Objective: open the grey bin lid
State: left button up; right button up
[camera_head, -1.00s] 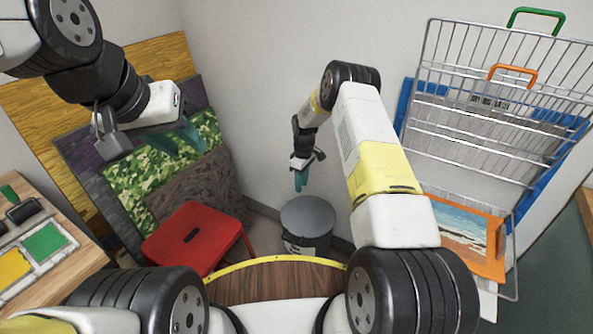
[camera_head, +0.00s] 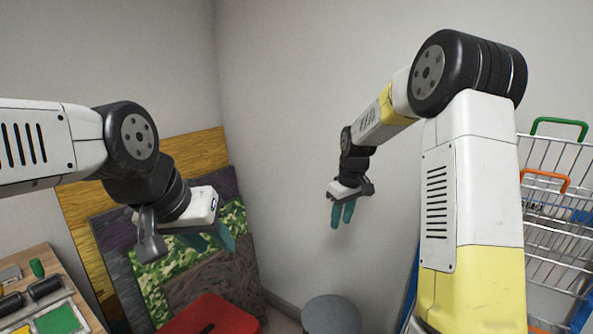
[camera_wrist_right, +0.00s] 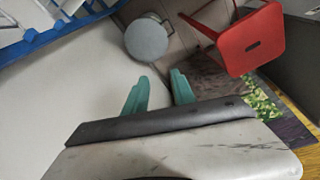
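The grey bin is partly in the head view, cut off at the bottom edge, with its round grey lid (camera_head: 331,316) seen from above. In the right wrist view the lid (camera_wrist_right: 147,39) looks flat on the bin, with a thin handle at its edge. My right gripper (camera_head: 342,214) hangs in the air above and behind the bin, apart from it. Its two teal fingers (camera_wrist_right: 158,88) are spread with nothing between them. My left gripper (camera_head: 215,240) is at the left, in front of the leaning boards; its teal fingers look apart and hold nothing visible.
A red stool (camera_head: 212,314) stands left of the bin and shows in the right wrist view (camera_wrist_right: 250,45). Several boards (camera_head: 200,150) lean on the wall behind. A wire rack (camera_head: 555,240) is at the right. A worktop with paint trays (camera_head: 55,322) is at lower left.

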jog(key=s+d+r+m+t, duration=0.1)
jog(key=s+r+m+t, duration=0.15)
jog(key=s+r, duration=1.2)
jog(key=s+f+m+t+y, duration=0.15)
jog(key=s+m, duration=0.25)
jog(key=s, duration=1.2)
jog(key=w+a+f+n+g, duration=0.1)
jog(key=w+f, duration=0.2)
jog(key=w, duration=0.6)
jog(key=w+a+f+n+g, duration=0.1)
jog(key=w+f+n, duration=0.15)
jog(key=w, duration=0.75)
jog(key=w+a+f+n+g+h, duration=0.1)
jog(key=w+a+f, duration=0.1)
jog(key=w+f, duration=0.5)
jog(key=w+a+f+h, duration=0.1)
jog(key=w+a+f, duration=0.1)
jog(key=w+f, duration=0.5)
jog(key=a+f+n, duration=0.1)
jog(key=f+n, duration=0.1)
jog(key=f, duration=1.4)
jog(key=a+f+n+g+h, duration=0.1)
jog(key=f+n, duration=0.1)
jog(key=f, duration=1.5)
jog(key=s+a+f+n, duration=0.1)
jog(key=f+n, duration=0.1)
jog(key=f, duration=1.4)
jog(key=shift+a+f+g+h, duration=0.3)
jog(key=shift+f+h, duration=0.05)
jog(key=shift+f, duration=0.05)
